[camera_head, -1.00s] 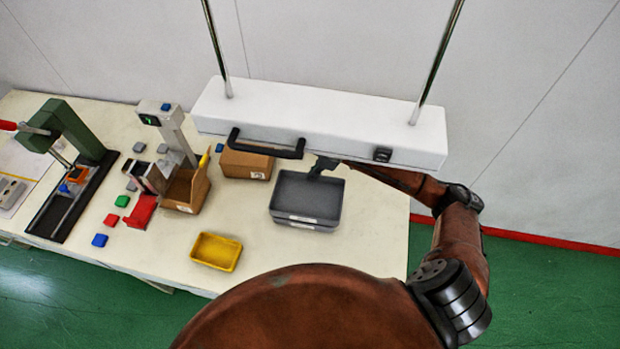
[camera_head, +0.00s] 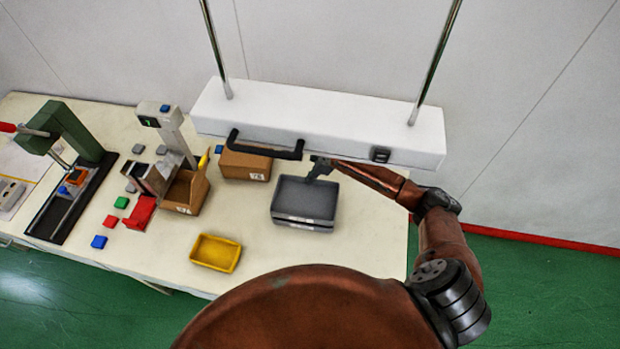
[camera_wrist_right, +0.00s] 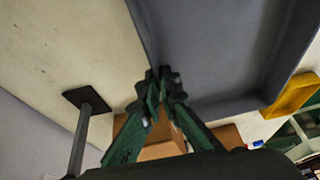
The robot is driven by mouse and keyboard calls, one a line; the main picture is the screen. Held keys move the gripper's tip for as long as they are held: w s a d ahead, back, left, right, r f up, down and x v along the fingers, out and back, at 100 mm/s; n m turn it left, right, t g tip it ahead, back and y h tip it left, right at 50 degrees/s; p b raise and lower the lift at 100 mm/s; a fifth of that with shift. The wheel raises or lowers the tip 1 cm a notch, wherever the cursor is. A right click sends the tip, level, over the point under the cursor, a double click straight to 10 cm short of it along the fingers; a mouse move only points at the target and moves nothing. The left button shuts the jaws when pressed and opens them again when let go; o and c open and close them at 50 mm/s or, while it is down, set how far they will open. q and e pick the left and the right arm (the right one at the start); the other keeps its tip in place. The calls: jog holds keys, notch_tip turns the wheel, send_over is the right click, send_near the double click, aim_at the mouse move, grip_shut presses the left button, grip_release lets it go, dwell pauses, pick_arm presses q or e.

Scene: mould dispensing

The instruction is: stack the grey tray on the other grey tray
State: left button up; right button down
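Two grey trays sit one above the other at the right part of the table. The upper grey tray (camera_head: 302,204) is empty and looks level, lined up over the lower one. Only a strip of the lower grey tray (camera_head: 322,230) shows under it; I cannot tell whether they touch all round. My right gripper (camera_head: 314,177) is at the far rim of the upper tray. In the right wrist view my right gripper (camera_wrist_right: 162,82) has its fingertips closed on the upper tray's wall (camera_wrist_right: 205,60). My left gripper is not in view.
A yellow bin (camera_head: 216,252) stands to the front left of the trays. Cardboard boxes (camera_head: 246,164) stand behind and left. A white overhead housing (camera_head: 320,120) hangs above the table's back. The table (camera_head: 375,235) is clear right of the trays.

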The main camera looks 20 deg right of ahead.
jog(key=shift+f, duration=0.1)
jog(key=shift+f, duration=0.5)
jog(key=c, duration=2.2)
grip_release()
jog(key=shift+o, duration=0.2)
jog(key=shift+r, duration=0.15)
jog(key=shift+r, duration=0.35)
jog(key=v, duration=1.2)
jog(key=shift+r, duration=0.2)
jog(key=shift+w+a+f, duration=0.1)
